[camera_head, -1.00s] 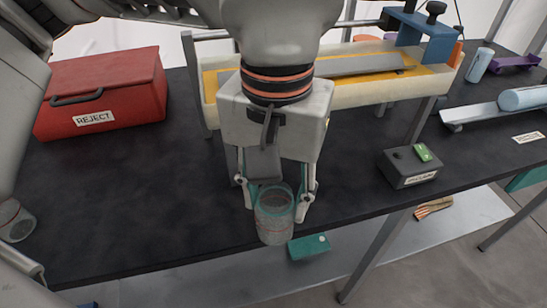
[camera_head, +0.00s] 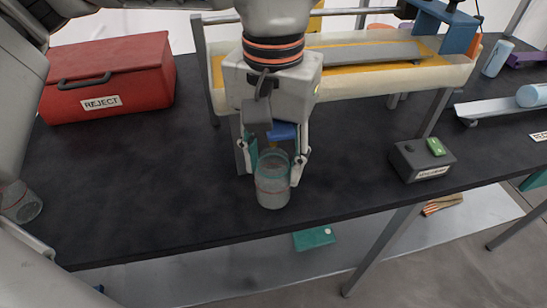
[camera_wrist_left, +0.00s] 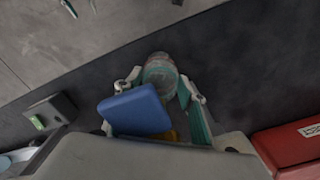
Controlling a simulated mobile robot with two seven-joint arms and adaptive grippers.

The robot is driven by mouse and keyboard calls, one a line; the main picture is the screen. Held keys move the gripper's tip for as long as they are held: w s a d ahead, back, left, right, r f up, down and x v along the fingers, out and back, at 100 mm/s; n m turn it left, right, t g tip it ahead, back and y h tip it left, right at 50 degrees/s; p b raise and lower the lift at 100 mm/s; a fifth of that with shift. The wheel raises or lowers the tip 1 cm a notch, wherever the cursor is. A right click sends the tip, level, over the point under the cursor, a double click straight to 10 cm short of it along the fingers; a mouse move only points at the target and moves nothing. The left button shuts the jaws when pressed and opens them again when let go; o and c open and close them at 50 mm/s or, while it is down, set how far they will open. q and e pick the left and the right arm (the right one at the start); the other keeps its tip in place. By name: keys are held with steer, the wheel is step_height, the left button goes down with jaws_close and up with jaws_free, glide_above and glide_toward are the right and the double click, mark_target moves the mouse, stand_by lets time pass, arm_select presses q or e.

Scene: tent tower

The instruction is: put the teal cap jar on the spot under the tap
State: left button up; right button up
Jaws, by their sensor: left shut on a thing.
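The clear jar with a teal rim and a thin red line (camera_head: 272,182) is upright between the fingertips of my left gripper (camera_head: 273,168). That gripper is shut on it, over the front part of the dark bench. The jar also shows in the left wrist view (camera_wrist_left: 160,72), between the two fingers. A blue block (camera_head: 283,131) shows behind the gripper's fingers, and looms large in the left wrist view (camera_wrist_left: 135,110). I cannot tell whether it is part of the tap. No spot is visible under the jar. My right gripper is not in view.
A red REJECT box (camera_head: 108,78) stands at the back left. A cream trough (camera_head: 395,78) on metal legs stands behind my gripper. A dark switch box with a green button (camera_head: 422,160) is at the right. Another clear jar (camera_head: 20,202) is at the left edge. A teal item (camera_head: 314,238) lies on the lower shelf.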

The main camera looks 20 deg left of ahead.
arm_select(q)
steer(key=o, duration=1.1)
steer(key=shift+f, duration=0.15)
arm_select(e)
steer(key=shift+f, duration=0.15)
arm_select(q)
steer(key=shift+r, duration=0.55)
step_height(320, 180, up, 10)
steer(key=p, duration=0.2)
steer(key=shift+r+p, duration=0.2)
steer(key=shift+p, duration=0.1)
steer(key=shift+r, duration=0.5)
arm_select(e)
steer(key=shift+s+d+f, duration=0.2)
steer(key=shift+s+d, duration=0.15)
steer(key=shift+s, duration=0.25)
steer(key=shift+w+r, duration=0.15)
arm_select(q)
steer(key=shift+f, duration=0.1)
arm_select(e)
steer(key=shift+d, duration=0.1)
